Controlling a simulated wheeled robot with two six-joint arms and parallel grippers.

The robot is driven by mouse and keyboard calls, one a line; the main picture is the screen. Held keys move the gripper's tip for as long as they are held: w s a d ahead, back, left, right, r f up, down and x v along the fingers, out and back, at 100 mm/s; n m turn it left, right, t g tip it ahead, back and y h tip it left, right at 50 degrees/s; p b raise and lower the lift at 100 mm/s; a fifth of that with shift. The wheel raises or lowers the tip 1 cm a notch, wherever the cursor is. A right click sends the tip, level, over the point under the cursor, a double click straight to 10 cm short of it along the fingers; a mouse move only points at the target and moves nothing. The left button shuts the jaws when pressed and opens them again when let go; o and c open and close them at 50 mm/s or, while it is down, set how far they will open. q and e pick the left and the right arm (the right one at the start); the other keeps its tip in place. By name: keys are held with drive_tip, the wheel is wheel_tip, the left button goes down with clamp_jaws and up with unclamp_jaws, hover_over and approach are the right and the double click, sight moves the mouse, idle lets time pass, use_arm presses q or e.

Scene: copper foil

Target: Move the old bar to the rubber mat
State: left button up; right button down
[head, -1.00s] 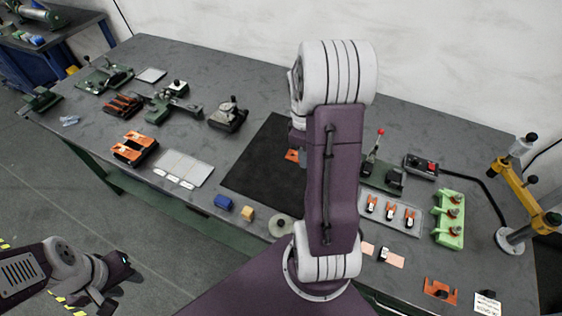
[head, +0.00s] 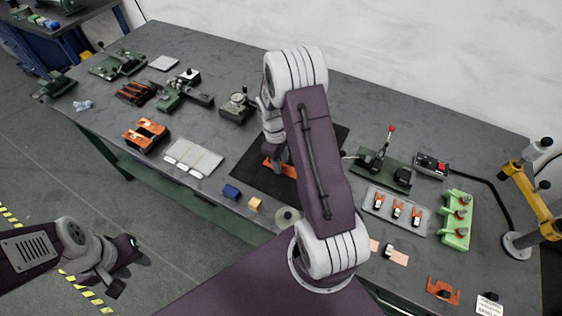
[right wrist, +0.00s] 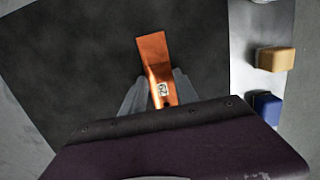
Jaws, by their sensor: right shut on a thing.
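The old bar is a copper-orange strip (right wrist: 156,58) with a small white label; it also shows in the head view (head: 287,170), partly behind my right arm. My right gripper (right wrist: 160,92) is shut on the bar's labelled end, one finger on each side. The bar is over the black rubber mat (head: 250,178), which fills much of the right wrist view (right wrist: 80,60). I cannot tell whether the bar touches the mat. My left gripper (head: 127,266) is open and empty, out over the floor left of the bench.
A blue block (head: 231,191) and a tan block (head: 255,204) sit at the mat's near edge. A light plate (head: 193,158) lies to its left, and a lever tool (head: 385,165) stands to its right. My right arm hides part of the mat.

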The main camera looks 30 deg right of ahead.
drive_tip(key=shift+s, duration=0.1)
drive_tip(key=c, duration=0.9)
unclamp_jaws()
drive_tip(key=shift+f, duration=0.1)
wheel_tip(320, 180, up, 12)
drive_tip(key=w, duration=0.1)
drive_tip(key=s+a+m, duration=0.2)
drive_tip(key=s+a, duration=0.1)
drive_tip(key=a, duration=0.1)
drive_tip(key=s+a+f+m+t, duration=0.1)
drive_tip(key=s+a, duration=0.3)
drive_tip(key=s+a+m+t, duration=0.1)
drive_tip(key=s+a+m, duration=0.1)
drive_tip(key=s+a, duration=0.2)
drive_tip(key=shift+s+a+f+m+y, duration=0.2)
drive_tip(key=shift+a+f+m+y, duration=0.1)
drive_tip(key=shift+a+y, duration=0.15)
drive_tip(key=shift+a, duration=0.1)
